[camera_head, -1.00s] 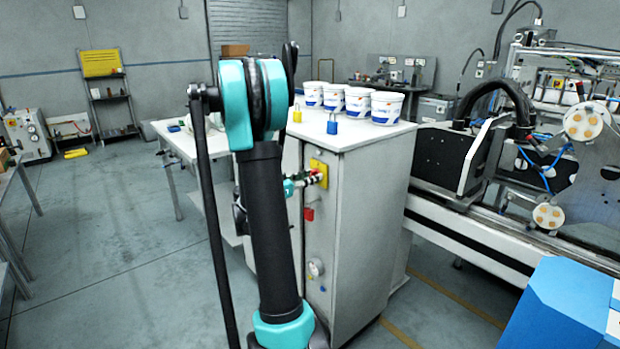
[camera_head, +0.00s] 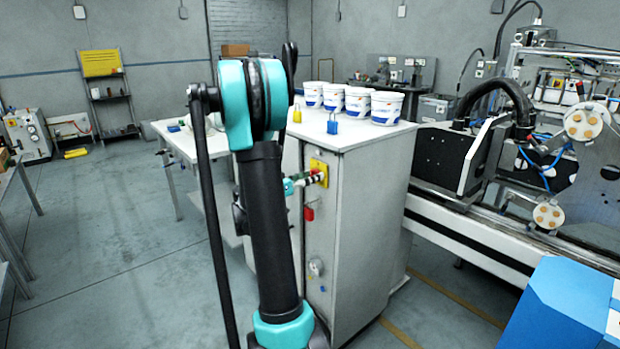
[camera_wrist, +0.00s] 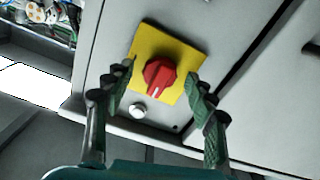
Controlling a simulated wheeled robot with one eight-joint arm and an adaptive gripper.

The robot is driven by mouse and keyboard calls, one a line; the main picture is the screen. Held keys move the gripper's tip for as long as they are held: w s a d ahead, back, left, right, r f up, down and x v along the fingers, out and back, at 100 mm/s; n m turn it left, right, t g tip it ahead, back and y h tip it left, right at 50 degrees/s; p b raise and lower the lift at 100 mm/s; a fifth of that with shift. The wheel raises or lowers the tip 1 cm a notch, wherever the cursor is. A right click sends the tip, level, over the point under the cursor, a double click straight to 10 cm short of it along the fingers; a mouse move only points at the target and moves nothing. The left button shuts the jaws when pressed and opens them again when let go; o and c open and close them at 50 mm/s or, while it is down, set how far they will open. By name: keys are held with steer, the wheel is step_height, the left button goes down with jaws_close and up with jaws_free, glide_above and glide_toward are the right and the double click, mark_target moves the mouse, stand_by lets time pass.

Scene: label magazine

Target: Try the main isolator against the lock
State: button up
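The main isolator is a red rotary knob (camera_wrist: 158,74) on a yellow plate (camera_wrist: 182,55) on the grey cabinet front. In the head view, the yellow plate (camera_head: 319,167) is partly behind my gripper. My gripper (camera_wrist: 160,72) is open, with one green finger on each side of the knob. The tips look apart from the knob; I cannot tell if either touches it. In the head view, my gripper (camera_head: 312,178) is at the plate. No padlock shows on the knob in the wrist view. A blue padlock (camera_head: 332,127) and a yellow padlock (camera_head: 297,115) stand on the cabinet top.
A red part (camera_head: 309,214) is on the cabinet front below the plate. A pale round button (camera_wrist: 138,111) is beside the yellow plate. Several white tubs (camera_head: 386,108) stand on the cabinet top. A machine (camera_head: 460,160) is at the right.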

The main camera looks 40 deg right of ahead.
steer(key=shift+a, duration=0.1)
steer(key=s+a, duration=0.1)
steer(key=a, duration=1)
steer(key=shift+a, duration=0.4)
steer(key=s+a+f+n+t+y, duration=0.2)
steer(key=s+a+f+n+y, duration=0.7)
steer(key=f, duration=0.3)
steer(key=s+a+f+n+y, duration=0.2)
steer(key=s+a+f+y, duration=0.1)
steer(key=a, duration=0.5)
steer(key=s+a+f+n+t+y, duration=0.1)
steer(key=s+a+f+n+y, duration=0.2)
steer(key=s+a+y, duration=0.2)
steer(key=a+y, duration=0.1)
steer(key=a, duration=0.2)
steer(key=shift+s, duration=0.4)
steer(key=shift+a, duration=0.1)
steer(key=shift+c, duration=0.6)
